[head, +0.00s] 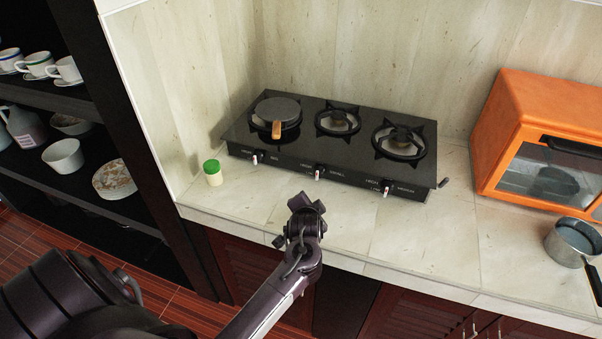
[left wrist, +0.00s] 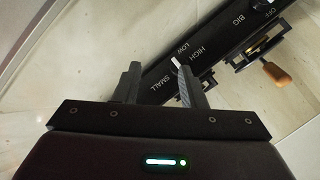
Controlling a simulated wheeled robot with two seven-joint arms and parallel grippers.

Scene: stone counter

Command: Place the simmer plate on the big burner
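The simmer plate (head: 279,108), a dark round disc with a wooden handle (head: 277,130), lies on the left burner of the black stove (head: 350,155). Its handle points toward the front edge and also shows in the left wrist view (left wrist: 275,72). The label by that burner's knob reads BIG in the left wrist view. The middle burner (head: 338,121), marked SMALL, and the right burner (head: 398,140) are bare. My left gripper (head: 306,203) is open and empty in front of the stove, apart from the plate. My right gripper is not in view.
A green-capped jar (head: 212,172) stands left of the stove. An orange toaster oven (head: 505,150) and a pot (head: 571,242) are on the right. A dark shelf (head: 85,150) with dishes is at the left. Counter in front of the stove is clear.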

